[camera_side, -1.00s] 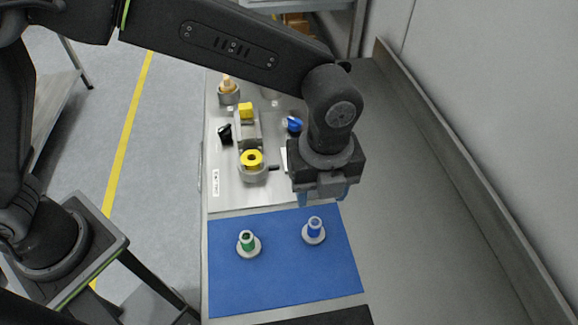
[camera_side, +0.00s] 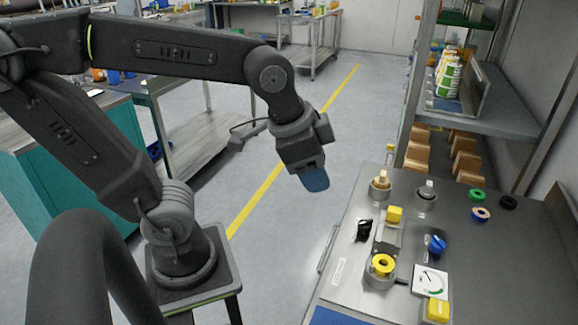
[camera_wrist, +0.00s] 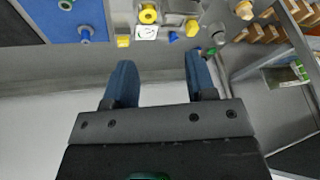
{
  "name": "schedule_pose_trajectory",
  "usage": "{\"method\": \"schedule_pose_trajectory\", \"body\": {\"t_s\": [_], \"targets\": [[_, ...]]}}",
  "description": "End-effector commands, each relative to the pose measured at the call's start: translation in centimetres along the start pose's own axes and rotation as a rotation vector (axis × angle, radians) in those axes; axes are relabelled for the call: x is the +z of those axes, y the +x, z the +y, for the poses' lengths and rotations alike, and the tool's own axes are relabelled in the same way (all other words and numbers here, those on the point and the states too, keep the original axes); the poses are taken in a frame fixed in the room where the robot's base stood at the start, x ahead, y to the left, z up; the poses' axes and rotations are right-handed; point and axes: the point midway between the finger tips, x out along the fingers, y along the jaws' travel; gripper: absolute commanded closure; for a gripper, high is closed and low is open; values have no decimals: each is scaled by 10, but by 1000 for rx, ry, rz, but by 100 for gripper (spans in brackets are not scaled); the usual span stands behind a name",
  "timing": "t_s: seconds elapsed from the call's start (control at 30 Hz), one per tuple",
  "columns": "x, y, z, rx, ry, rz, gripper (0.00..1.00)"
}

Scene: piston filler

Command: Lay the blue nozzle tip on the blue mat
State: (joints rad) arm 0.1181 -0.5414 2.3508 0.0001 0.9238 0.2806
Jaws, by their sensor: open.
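The blue nozzle tip (camera_wrist: 85,34) stands on the blue mat (camera_wrist: 62,32) at the upper left of the wrist view. Only a corner of the mat (camera_side: 335,318) shows in the side view, and the nozzle is out of that frame. A green nozzle tip (camera_wrist: 65,4) is on the mat too, cut by the wrist view's top edge. My gripper (camera_side: 314,180) is in the air left of the bench in the side view, over the floor. In the wrist view its blue fingers (camera_wrist: 160,75) are wide apart with nothing between them, well away from the mat.
The steel bench carries a yellow ring piece (camera_side: 382,264), a blue knob (camera_side: 437,244), a black knob (camera_side: 364,230), a white gauge card (camera_side: 430,281) and a yellow block (camera_side: 437,310). A shelf (camera_side: 490,105) rises at the back right. The floor beneath my gripper is clear.

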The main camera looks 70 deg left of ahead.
Motion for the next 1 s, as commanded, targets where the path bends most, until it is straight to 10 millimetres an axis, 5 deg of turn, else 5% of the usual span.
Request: {"method": "schedule_pose_trajectory", "body": {"t_s": [0.1, 0.27, 1.0], "targets": [[27, -5, -9, -42, -227, 47, 49], [42, -6, -13, -62, -373, 74, 49], [44, -5, -13, -63, -387, 76, 49]]}}
